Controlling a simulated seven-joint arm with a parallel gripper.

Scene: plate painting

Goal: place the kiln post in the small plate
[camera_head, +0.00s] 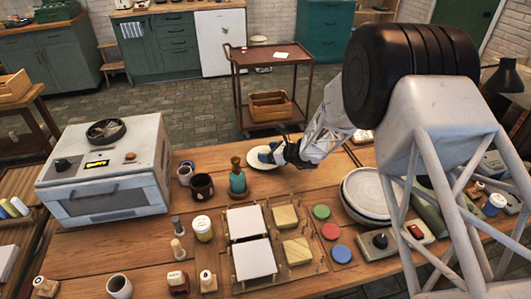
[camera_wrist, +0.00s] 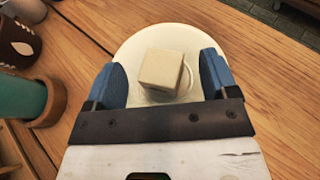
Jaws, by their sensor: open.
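The kiln post (camera_wrist: 161,70) is a pale cream block. In the wrist view it sits over the middle of the small plate (camera_wrist: 142,38) and appears to rest in it. The small plate is round and off-white, and shows in the head view (camera_head: 259,161) near the far edge of the table. My gripper (camera_wrist: 160,66) is open, with its blue fingers on either side of the post and a gap on both sides. In the head view my gripper (camera_head: 281,155) reaches over the plate's right side and hides the post.
A teal bottle (camera_head: 237,181) in a brown saucer and a dark mug (camera_head: 202,187) stand left of the plate. A white kiln (camera_head: 105,170) is further left. Stacked large plates (camera_head: 364,190) stand to the right. White tiles (camera_head: 246,222) lie in front.

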